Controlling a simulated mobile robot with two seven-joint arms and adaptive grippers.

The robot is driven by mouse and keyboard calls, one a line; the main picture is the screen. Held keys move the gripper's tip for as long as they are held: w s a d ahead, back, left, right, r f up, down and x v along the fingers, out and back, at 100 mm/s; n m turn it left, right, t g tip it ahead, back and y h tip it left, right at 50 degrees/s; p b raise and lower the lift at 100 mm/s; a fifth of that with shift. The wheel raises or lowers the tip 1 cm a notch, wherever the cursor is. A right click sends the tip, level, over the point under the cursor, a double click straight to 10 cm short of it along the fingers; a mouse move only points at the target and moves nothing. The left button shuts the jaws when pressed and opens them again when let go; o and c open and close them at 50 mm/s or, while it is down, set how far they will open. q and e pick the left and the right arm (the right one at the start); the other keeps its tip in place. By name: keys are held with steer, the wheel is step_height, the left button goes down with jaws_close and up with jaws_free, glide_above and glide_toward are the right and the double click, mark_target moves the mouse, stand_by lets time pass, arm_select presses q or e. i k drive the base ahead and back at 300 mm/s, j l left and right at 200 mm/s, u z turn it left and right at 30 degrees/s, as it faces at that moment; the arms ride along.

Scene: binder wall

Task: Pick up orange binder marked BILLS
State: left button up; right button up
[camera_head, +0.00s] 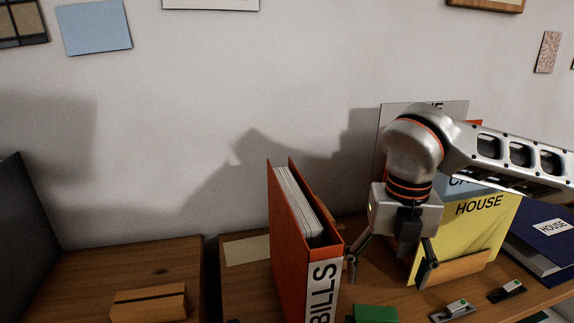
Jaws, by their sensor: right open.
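The orange binder marked BILLS (285,245) stands upright on the wooden desk, its labelled spine toward me and its lower end cut off by the picture's bottom edge. White papers show in its open top. My right gripper (393,279) points down just right of the binder, with its fingers spread and nothing seen between them. Its left finger is close to the binder's right side; I cannot tell whether they touch. My left gripper is not in view.
A yellow HOUSE binder (470,238) stands behind and right of my right gripper. A blue HOUSE binder (545,240) lies at the far right. A green object (374,314) and small stapler-like items (457,309) are in front. A wooden box (150,303) sits left.

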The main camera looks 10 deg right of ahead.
mark_target(307, 250)
steer(key=k+l, duration=0.75)
steer(key=k, duration=0.1)
